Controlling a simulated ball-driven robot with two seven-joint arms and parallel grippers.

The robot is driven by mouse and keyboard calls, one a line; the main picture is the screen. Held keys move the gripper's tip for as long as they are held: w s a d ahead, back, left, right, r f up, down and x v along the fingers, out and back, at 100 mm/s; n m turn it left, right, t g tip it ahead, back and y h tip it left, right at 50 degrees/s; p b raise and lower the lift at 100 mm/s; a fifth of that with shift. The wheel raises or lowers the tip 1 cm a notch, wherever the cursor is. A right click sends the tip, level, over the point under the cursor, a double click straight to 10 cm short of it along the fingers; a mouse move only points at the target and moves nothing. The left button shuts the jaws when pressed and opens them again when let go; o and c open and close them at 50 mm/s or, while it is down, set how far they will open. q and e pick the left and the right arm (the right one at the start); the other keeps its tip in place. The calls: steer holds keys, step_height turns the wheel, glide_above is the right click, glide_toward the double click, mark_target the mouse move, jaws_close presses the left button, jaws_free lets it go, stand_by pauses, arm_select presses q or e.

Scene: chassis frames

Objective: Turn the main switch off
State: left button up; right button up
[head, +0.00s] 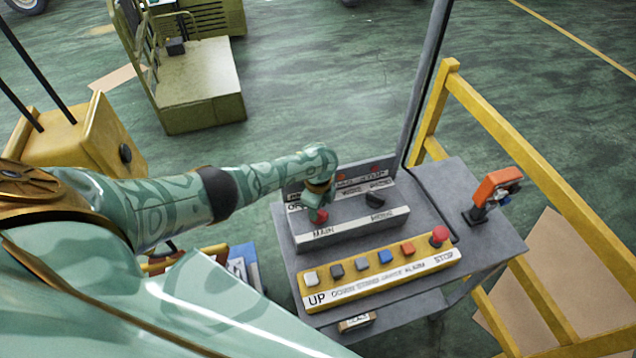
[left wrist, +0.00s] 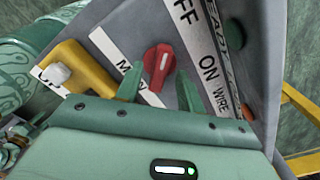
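The main switch is a red rotary knob (head: 318,216) on a raised grey box (head: 350,229), above a label reading MAIN. The knob also shows in the left wrist view (left wrist: 157,66), with a pale line on its grip pointing mostly up in that picture. A white strip (left wrist: 205,60) beside it reads OFF and ON; I cannot tell exactly which word the line meets. My left gripper (head: 318,197) is at the knob. In the left wrist view its two green fingertips (left wrist: 157,84) are apart, one on each side of the knob; contact is unclear. My right gripper is not in view.
A black knob (head: 377,197) sits right of the main switch. A yellow button strip (head: 380,278) with several buttons and a red stop button (head: 439,235) lies in front. An orange-handled lever (head: 495,188) stands at the right. A dark post (head: 425,85) and yellow railing (head: 530,140) bound the console.

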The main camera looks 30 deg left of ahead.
arm_select(q)
step_height(320, 180, up, 15)
steer(key=p, duration=0.4)
steer(key=shift+r, duration=0.2)
